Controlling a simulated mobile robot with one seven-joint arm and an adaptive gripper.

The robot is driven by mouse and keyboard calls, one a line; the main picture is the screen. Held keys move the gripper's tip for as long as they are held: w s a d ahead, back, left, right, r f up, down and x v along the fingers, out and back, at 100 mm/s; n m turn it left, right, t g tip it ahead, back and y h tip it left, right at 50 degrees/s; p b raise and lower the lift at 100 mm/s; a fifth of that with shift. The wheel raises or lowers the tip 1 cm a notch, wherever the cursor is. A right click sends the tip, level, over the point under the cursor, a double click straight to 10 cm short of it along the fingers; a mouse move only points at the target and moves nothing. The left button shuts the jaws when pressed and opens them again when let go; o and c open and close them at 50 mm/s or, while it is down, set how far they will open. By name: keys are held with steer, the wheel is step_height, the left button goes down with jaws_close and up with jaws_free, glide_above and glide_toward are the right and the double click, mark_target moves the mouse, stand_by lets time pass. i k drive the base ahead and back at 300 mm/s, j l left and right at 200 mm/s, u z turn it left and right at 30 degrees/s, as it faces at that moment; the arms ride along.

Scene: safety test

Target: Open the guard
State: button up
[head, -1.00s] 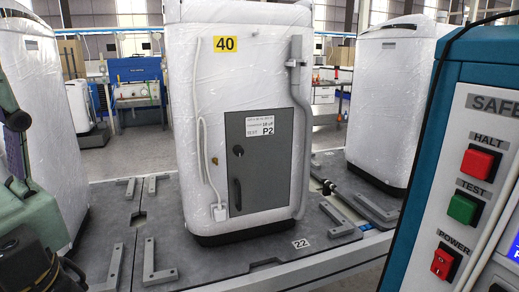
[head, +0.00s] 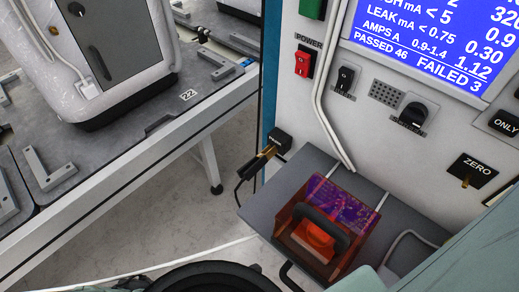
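The guard (head: 342,203) is a see-through amber box-like cover on a grey shelf at the lower right of the head view. It has a thick black handle (head: 322,228) across its front. An orange-red object (head: 312,240) shows through it, its shape partly hidden by the handle. The guard appears to be down over this object. My gripper's fingers cannot be made out in this view. Black and pale green parts, probably of my own arm, show along the bottom edge and at the lower right corner.
The grey shelf (head: 262,212) juts from the test panel (head: 440,145), which carries a blue screen (head: 430,45), a red power switch (head: 303,62) and a black knob (head: 413,113). A black plug with brass prongs (head: 262,160) sticks out left of the shelf. White cables hang behind the guard.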

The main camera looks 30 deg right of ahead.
mark_target(332, 213)
steer(key=k+z, duration=0.15)
steer(key=z, duration=0.25)
steer(key=k+z, duration=0.15)
steer(key=z, duration=0.3)
